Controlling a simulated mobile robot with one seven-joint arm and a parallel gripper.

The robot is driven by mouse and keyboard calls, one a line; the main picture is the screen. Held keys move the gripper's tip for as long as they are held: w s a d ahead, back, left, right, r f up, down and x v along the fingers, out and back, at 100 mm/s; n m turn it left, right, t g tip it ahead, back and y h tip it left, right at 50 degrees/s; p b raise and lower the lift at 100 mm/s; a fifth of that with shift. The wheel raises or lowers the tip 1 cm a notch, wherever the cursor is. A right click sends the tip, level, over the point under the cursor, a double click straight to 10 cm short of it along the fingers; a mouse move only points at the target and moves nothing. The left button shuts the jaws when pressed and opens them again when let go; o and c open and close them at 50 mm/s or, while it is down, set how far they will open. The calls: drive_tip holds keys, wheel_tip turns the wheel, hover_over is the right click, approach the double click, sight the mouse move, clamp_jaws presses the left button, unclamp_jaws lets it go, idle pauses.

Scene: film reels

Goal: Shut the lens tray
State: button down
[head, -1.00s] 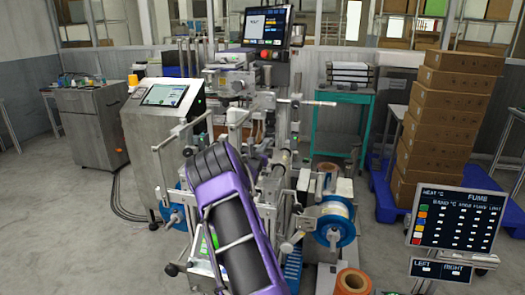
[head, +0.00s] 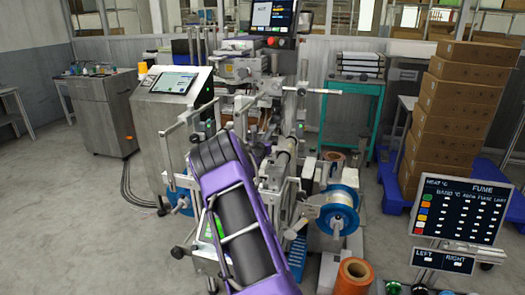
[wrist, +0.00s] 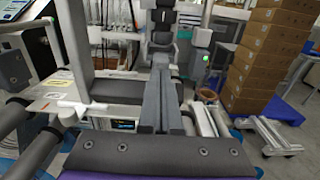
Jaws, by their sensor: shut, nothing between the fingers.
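I cannot pick out the lens tray for certain in either view. The printing machine (head: 245,70) with its rollers and spools stands in the middle of the head view. My purple arm covers part of its front there, and my gripper is hidden. In the wrist view my gripper (wrist: 166,82) points away from the camera, its two long grey fingers together with nothing between them. Its tips are in front of dark machine parts (wrist: 163,22); whether they touch anything is unclear. Left of the fingers are rollers and a pale panel with yellow labels (wrist: 58,82).
A steel cabinet with a slanted screen (head: 172,82) stands left of the machine. Stacked cartons (head: 445,110) on a blue pallet and a display panel (head: 461,208) are at the right. An orange spool (head: 355,274) stands low in front. Floor at the left is open.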

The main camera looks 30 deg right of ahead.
drive_tip(key=v, duration=1.1)
